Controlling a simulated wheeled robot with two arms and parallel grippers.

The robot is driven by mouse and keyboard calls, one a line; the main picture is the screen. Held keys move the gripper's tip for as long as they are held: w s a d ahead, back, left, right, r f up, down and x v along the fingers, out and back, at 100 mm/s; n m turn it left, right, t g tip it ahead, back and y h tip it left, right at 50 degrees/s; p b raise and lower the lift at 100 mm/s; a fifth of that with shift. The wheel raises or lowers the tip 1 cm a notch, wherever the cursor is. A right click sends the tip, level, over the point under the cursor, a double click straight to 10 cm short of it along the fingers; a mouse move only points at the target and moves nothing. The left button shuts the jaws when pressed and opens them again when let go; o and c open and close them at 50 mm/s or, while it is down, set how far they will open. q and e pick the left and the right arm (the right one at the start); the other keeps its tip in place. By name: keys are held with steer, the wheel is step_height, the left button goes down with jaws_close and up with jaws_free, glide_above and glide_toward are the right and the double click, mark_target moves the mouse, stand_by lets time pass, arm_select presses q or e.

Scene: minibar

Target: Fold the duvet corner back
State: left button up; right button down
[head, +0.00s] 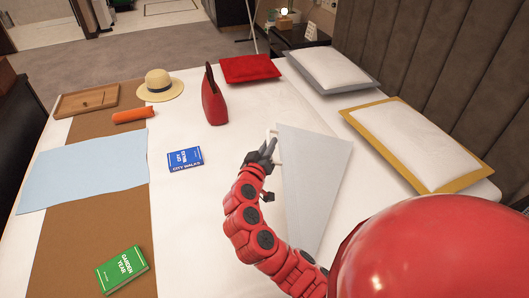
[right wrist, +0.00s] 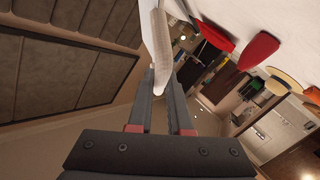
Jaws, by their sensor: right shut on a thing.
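The white duvet (head: 215,245) covers the bed. A pale grey-white triangular flap of it (head: 312,178) lies in front of my right gripper and arm, its narrow end toward the bottom of the head view. My right gripper (head: 267,150) is at the flap's upper left corner. In the right wrist view the right gripper (right wrist: 163,78) is shut on a white strip of the duvet (right wrist: 156,38), which rises between the fingers. My left gripper is not in view.
Two pillows (head: 335,69) (head: 415,140) lie by the padded headboard (head: 440,60). A red cushion (head: 250,68), red bag (head: 213,100), straw hat (head: 160,84), tray (head: 85,100), orange roll (head: 135,115), blue cloth (head: 85,170), blue book (head: 185,159) and green book (head: 123,270) lie on the bed.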

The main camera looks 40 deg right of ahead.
steer(key=shift+s+d+r, duration=0.15)
steer(key=shift+s+d, duration=0.05)
steer(key=shift+s, duration=0.05)
steer(key=c, duration=0.8)
jaws_free()
steer(key=shift+c, duration=0.2)
steer(key=b+v, duration=0.5)
steer(key=v, duration=1.2)
steer(key=shift+a, duration=0.2)
